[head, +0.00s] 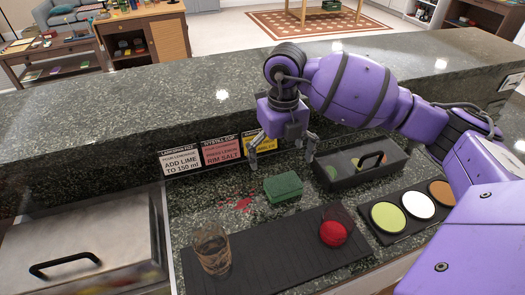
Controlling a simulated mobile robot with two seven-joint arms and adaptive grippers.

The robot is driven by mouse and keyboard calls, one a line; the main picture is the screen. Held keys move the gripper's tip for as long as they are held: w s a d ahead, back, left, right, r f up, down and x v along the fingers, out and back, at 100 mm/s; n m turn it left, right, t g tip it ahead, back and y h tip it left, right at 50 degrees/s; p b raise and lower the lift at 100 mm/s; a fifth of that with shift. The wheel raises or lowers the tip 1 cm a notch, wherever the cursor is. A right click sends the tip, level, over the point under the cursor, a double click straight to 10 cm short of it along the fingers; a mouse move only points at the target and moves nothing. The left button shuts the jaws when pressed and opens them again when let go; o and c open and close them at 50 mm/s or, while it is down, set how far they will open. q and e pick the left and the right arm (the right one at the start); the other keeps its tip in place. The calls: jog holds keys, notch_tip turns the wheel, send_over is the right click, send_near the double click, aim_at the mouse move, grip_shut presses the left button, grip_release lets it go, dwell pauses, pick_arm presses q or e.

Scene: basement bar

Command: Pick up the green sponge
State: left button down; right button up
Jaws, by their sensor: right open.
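The green sponge (284,187) lies flat on the dark granite counter in the head view, just behind a black ribbed mat. My right gripper (282,157) is above and slightly behind the sponge, pointing down. Its two fingers are spread apart with nothing between them. A gap shows between the fingertips and the sponge. My left gripper is not in view.
A glass (211,248) and a red round object (333,233) stand on the black mat (275,250). A steel lid (80,245) is at left. Signs (221,152) stand behind.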

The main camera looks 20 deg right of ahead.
aim_at(282, 180)
jog(key=f, duration=0.1)
jog(key=s+f, duration=0.1)
jog(key=f, duration=0.1)
jog(key=shift+d, duration=0.1)
jog(key=f, duration=0.3)
jog(key=shift+w+d+f+p, duration=0.1)
jog(key=shift+d+f+p, duration=0.15)
jog(key=shift+d+p, duration=0.1)
jog(key=shift+f, duration=0.55)
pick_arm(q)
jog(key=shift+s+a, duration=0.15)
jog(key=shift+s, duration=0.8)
pick_arm(e)
jog(key=c, duration=0.8)
